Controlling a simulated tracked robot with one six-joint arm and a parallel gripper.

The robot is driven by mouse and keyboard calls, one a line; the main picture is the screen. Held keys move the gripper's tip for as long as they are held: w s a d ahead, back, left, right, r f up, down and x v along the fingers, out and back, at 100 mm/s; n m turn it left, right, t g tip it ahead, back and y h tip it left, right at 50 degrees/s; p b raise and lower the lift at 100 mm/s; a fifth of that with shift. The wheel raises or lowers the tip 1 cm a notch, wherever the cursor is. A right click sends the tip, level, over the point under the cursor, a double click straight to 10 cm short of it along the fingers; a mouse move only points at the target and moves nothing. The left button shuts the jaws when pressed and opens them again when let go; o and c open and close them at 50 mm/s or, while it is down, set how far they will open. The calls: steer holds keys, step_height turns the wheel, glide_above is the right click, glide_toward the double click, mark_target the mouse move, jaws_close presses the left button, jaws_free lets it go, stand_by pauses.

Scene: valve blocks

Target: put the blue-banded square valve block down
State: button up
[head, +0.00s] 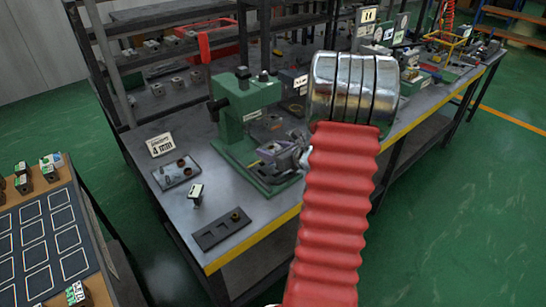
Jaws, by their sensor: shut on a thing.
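My gripper does not show in the head view; my red ribbed arm with its bright metal rings fills the right middle and hides what lies behind it. I cannot make out the blue-banded square valve block for certain. Small dark blocks with pale tops (50,168) stand at the back of the left table, and one has a bluish side. Another small block with a green and white top (76,292) stands at the near edge of that table. A dark mat (22,248) with rows of white-outlined squares lies there, and the squares in view are empty.
A grey workbench (178,218) with a yellow front edge holds a green press (247,108), a small tray (176,172), a dark plate (221,229) and a small upright piece (196,195). A shelf rack stands behind. Green floor is open at right.

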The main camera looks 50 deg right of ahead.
steer(key=shift+f, duration=1.85)
steer(key=shift+f, duration=0.5)
steer(key=o, duration=1.4)
steer(key=shift+s+r, duration=0.15)
steer(key=shift+r, duration=0.45)
steer(key=v, duration=1.1)
steer(key=shift+s, duration=0.35)
